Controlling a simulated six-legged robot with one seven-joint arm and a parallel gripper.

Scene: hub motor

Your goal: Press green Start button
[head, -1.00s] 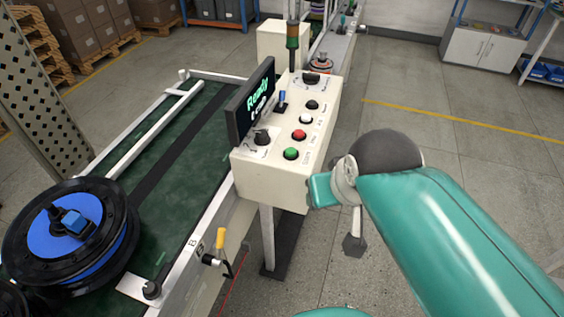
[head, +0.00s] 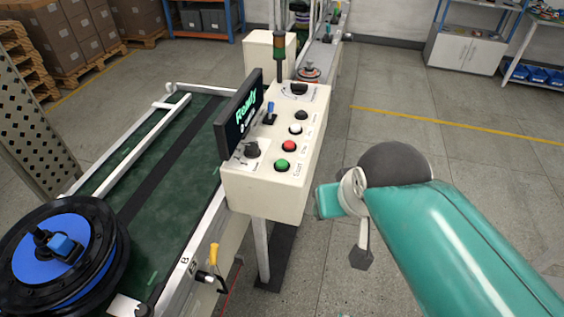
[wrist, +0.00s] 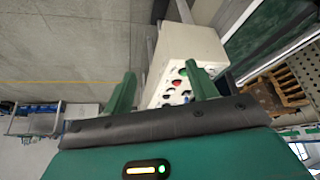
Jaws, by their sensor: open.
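The green Start button (head: 281,166) is at the near end of a cream control box (head: 262,192), in front of a red button (head: 289,147). In the wrist view the green button (wrist: 183,72) shows beside my gripper's right finger. My gripper (wrist: 160,90) is open and empty, its two green fingers apart, with the control box beyond them. In the head view my arm is right of the box and apart from it; the fingertips are not clear there. A small screen (head: 238,115) on the box reads "Ready".
A green conveyor (head: 170,200) with white rails lies left of the box and carries a black and blue hub motor (head: 60,255). A yellow-handled lever (head: 213,254) is at its near edge. Open floor (head: 400,150) lies right of the box.

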